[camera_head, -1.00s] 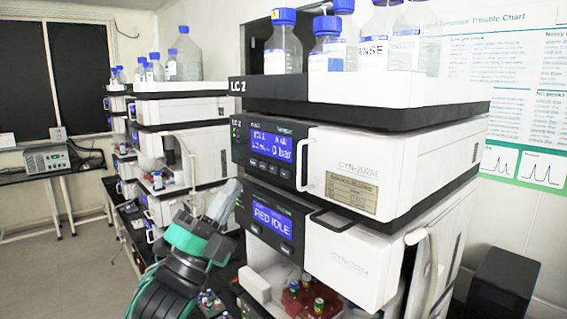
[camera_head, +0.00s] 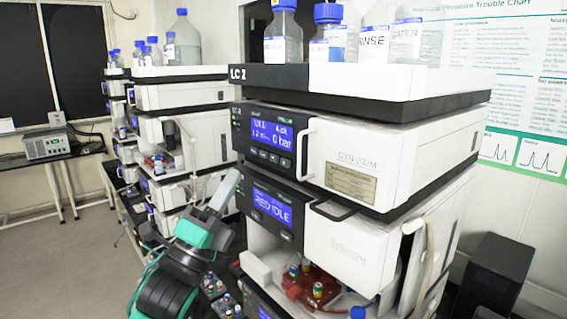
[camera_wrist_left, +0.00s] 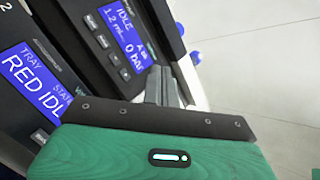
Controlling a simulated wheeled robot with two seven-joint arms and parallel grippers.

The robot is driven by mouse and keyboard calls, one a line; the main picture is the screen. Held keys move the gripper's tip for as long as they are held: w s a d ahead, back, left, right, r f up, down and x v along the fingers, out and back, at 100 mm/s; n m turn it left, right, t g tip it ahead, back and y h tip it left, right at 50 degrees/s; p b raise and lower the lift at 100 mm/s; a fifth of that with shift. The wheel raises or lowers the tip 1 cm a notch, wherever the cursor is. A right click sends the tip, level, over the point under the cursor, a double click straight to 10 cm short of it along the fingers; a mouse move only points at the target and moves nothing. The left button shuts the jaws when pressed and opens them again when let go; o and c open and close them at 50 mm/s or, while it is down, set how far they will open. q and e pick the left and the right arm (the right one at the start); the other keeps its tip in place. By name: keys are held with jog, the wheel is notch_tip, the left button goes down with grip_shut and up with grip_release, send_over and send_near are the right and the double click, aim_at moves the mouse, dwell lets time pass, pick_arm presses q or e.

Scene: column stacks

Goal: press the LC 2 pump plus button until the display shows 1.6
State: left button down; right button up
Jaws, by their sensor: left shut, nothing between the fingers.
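The LC 2 pump panel (camera_head: 268,138) is the upper dark panel of the near stack. Its blue display (camera_head: 271,133) shows IDLE, what looks like 1.2 ml, and 0 bar. The display also shows in the left wrist view (camera_wrist_left: 128,28). A row of small dark buttons (camera_head: 267,156) runs below it, also in the left wrist view (camera_wrist_left: 107,48); their marks are too small to read. My left gripper (camera_head: 233,178) is shut and empty, beside the left edge of the lower panel. In the left wrist view its fingers (camera_wrist_left: 160,80) appear near the row's end; contact cannot be told.
The lower panel's display (camera_head: 272,207) reads RED IDLE. A white handle (camera_head: 306,148) stands out right of the pump panel, and a dark handle (camera_head: 333,211) is below. Bottles (camera_head: 328,32) stand on top. A red vial tray (camera_head: 312,287) sits beneath.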

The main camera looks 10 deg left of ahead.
pick_arm(q)
send_near(285, 151)
jog(key=r, duration=0.1)
jog(key=w+r, duration=0.2)
jog(key=shift+d+r, duration=0.35)
jog(key=shift+d, duration=0.05)
jog(key=shift+w, duration=0.1)
dwell(1.7)
jog(key=shift+w+d, duration=0.25)
jog(key=shift+w+d, duration=0.25)
dwell(0.8)
jog(key=shift+s+a, duration=0.55)
jog(key=shift+s, duration=0.1)
dwell(0.3)
jog(key=shift+s+a, duration=0.75)
jog(key=shift+s, duration=0.25)
jog(key=shift+s+a, duration=0.75)
jog(key=shift+s, duration=0.2)
dwell(0.6)
